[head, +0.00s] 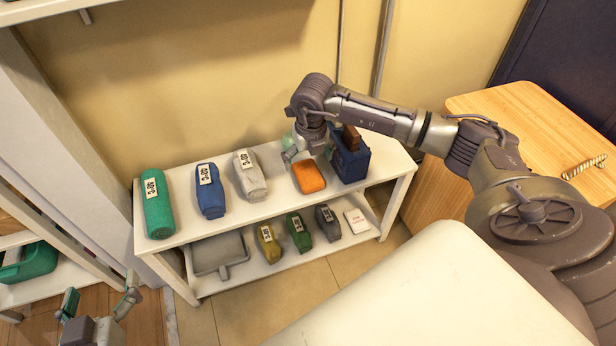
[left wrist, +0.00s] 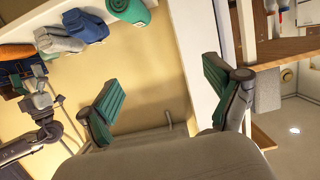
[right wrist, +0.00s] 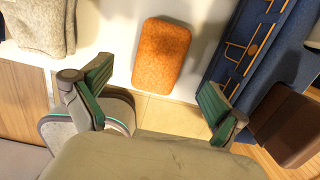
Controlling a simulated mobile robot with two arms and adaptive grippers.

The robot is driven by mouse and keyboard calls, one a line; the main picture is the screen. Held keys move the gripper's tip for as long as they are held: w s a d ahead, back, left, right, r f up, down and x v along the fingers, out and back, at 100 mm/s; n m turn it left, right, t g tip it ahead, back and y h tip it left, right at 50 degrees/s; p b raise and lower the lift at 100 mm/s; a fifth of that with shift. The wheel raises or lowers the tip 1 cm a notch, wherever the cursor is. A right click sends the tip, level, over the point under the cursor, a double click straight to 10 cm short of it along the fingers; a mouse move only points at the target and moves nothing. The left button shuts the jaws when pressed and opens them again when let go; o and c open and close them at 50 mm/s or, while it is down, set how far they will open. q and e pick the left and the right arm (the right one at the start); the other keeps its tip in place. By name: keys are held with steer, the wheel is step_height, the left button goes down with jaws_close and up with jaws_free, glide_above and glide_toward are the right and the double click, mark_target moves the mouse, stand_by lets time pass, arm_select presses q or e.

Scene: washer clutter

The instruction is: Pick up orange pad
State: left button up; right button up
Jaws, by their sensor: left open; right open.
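The orange pad (head: 308,176) lies flat on the white shelf's top board, left of a dark blue box. In the right wrist view the orange pad (right wrist: 162,52) lies ahead of my right gripper (right wrist: 157,108), between the lines of its two fingers. My right gripper is open and empty, close above the pad and apart from it. In the head view my right gripper (head: 306,148) is partly hidden by its own wrist. My left gripper (head: 98,300) is low at the lower left, open and empty, well away from the pad; its green-padded fingers show in its wrist view (left wrist: 165,98).
The blue box (head: 350,160) with a brown handle stands just right of the pad. Grey (head: 249,175), blue (head: 210,190) and green (head: 157,203) rolled items lie to the left. The lower shelf holds a grey tray (head: 220,253), small bags and a white box (head: 357,221).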

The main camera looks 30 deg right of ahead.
mark_target(308, 172)
steer(key=shift+f, duration=0.5)
steer(key=f+b, duration=0.2)
steer(key=f, duration=0.2)
steer(key=shift+w+f, duration=0.15)
steer(key=shift+w, duration=0.05)
steer(key=shift+d, duration=0.1)
steer(key=c, duration=1.1)
arm_select(q)
step_height(308, 172, up, 8)
steer(key=w+d+t+h, duration=0.1)
steer(key=t+h, duration=0.1)
steer(key=t, duration=0.3)
steer(key=shift+d, duration=0.25)
arm_select(e)
steer(key=shift+c, duration=0.2)
